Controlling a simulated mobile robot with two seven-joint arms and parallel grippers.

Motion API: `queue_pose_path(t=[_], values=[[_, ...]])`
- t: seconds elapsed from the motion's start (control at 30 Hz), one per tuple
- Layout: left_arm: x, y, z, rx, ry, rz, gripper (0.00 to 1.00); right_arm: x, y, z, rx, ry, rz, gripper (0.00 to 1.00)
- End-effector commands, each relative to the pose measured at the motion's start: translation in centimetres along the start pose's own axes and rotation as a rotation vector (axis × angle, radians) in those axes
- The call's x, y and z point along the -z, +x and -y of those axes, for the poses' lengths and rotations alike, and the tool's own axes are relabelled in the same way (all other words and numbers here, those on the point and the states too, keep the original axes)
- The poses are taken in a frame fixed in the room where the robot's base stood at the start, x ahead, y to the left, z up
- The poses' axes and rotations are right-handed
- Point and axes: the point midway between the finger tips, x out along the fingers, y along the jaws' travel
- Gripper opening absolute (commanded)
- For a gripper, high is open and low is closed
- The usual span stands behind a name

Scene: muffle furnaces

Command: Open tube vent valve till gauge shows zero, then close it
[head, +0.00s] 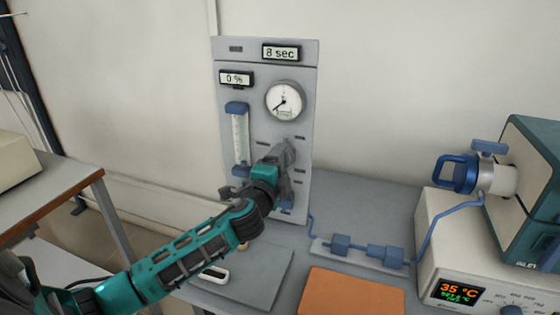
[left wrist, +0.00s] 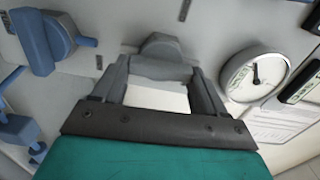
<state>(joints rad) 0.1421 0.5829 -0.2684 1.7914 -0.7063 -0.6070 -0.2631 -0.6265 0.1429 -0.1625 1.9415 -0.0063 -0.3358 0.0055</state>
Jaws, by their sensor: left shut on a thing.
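The grey panel (head: 228,55) stands upright against the wall. Its round white gauge (head: 285,100) has a dark needle pointing to the lower left; the gauge also shows in the left wrist view (left wrist: 254,73). My left gripper (head: 284,157) is at the panel below the gauge, shut on a grey knob. In the left wrist view the grey knob (left wrist: 160,48) sits between the two fingertips (left wrist: 160,68). Much of the knob is hidden by the gripper in the head view, and its turn angle cannot be told. My right gripper is not in view.
Displays read "8 sec" (head: 281,53) and "0 %" (head: 236,78). A flowmeter (head: 239,140) is left of my gripper. A blue knob (left wrist: 45,40) is near it in the wrist view. Furnace equipment (head: 455,245) and a blue-handled tube end (head: 460,174) stand right; an orange mat (head: 355,292) lies in front.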

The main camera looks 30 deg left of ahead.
Motion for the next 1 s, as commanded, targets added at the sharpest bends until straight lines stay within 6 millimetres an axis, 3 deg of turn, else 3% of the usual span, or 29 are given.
queue_pose_path(t=[0.67, 0.7, 0.93, 1.0], values=[[-0.01, -0.02, -0.14, -0.001, 0.065, 0.000, 0.42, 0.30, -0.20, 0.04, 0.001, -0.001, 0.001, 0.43], [-0.01, -0.02, -0.14, -0.001, 0.065, 0.000, 0.74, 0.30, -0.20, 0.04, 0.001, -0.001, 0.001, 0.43], [-0.02, -0.01, -0.09, -0.001, 0.063, 0.000, 0.96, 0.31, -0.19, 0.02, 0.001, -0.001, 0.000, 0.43], [-0.01, -0.01, -0.08, -0.001, 0.062, 0.000, 0.98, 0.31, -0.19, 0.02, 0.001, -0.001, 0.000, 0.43]])
